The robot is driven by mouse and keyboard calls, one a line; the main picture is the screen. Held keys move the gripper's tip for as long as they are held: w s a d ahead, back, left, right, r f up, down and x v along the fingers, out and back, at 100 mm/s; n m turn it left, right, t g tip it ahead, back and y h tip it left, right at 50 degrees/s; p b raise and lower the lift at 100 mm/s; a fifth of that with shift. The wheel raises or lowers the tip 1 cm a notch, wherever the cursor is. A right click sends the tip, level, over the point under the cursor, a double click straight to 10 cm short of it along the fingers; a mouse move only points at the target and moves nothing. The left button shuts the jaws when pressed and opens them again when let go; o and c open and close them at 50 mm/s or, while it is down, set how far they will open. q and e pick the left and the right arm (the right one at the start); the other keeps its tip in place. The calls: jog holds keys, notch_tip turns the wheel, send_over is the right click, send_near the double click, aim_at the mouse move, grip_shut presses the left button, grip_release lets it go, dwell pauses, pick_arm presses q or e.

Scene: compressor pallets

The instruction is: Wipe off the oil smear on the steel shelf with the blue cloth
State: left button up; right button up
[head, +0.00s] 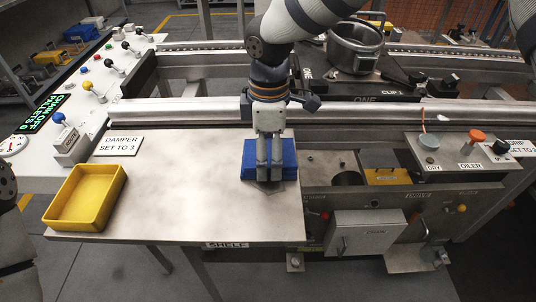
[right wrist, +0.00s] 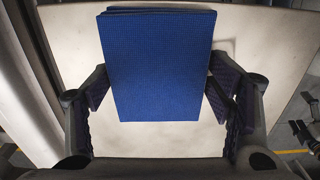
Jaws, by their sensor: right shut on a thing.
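The blue cloth (head: 289,161) is a folded pad near the right edge of the steel shelf (head: 190,190). My right gripper (head: 269,177) points down at it and is shut on it. In the right wrist view the cloth (right wrist: 158,65) sits between the two fingers (right wrist: 160,108), over the pale shelf surface. A small dark patch, perhaps the oil smear (head: 268,188), shows at the front edge of the cloth; the rest of it may be hidden under the cloth and fingers. My left gripper is not in view; only part of my left arm shows at the left edge.
A yellow tray (head: 84,198) stands on the shelf's left end. A "DAMPER SET TO 3" sign (head: 118,145) lies behind it. A rail (head: 180,110) runs behind the shelf. Right of the shelf are a recess, a crank box (head: 366,232) and knobs. The shelf's middle is clear.

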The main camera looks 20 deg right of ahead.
aim_at(269, 153)
jog(key=o, duration=1.1)
notch_tip(269, 153, up, 12)
